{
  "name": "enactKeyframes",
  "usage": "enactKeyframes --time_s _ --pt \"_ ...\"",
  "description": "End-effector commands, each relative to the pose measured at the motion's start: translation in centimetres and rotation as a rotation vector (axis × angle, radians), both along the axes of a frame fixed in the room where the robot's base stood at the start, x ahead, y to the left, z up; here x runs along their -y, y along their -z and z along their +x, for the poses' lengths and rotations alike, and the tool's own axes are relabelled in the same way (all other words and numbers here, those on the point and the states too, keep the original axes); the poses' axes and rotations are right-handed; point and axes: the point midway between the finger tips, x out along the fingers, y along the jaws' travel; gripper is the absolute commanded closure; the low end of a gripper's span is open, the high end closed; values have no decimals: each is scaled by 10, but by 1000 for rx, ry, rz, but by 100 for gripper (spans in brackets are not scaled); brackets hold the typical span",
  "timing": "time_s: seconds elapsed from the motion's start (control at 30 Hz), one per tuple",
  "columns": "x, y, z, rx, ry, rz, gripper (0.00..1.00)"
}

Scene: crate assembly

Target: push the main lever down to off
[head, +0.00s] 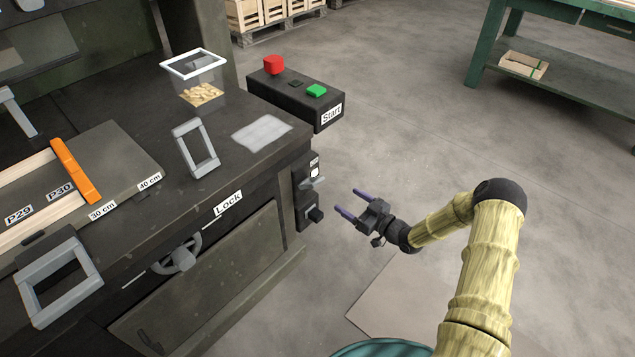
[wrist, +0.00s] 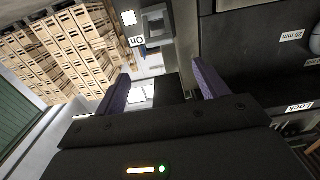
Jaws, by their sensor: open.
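The main lever (head: 313,183) is a small grey handle on a dark switch panel (head: 303,200) at the right end of the machine's front. In the wrist view the grey lever (wrist: 157,22) shows at the top, beside a white "On" label (wrist: 137,41); the text is upside down there. A black knob (head: 316,214) sits lower on the panel. My gripper (head: 347,200) is open, with two purple fingers apart. It is right of the panel, pointing toward it, and appears clear of the lever. The fingers also show in the wrist view (wrist: 162,72).
A black box with a red button (head: 274,64) and a green button (head: 316,90) juts out above the panel. The lock handwheel (head: 178,256) is at the left. A green workbench (head: 560,75) stands at the back right. The floor around my arm is clear.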

Motion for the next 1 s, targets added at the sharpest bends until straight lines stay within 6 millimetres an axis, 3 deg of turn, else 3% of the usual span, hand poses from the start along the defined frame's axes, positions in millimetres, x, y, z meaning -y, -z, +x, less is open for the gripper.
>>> enactKeyframes --time_s 0.63,0.8,1.0 --pt "-91 2 71 2 0 1 27" --pt "-107 2 83 1 1 1 27" --pt "-111 0 87 -1 2 1 27"
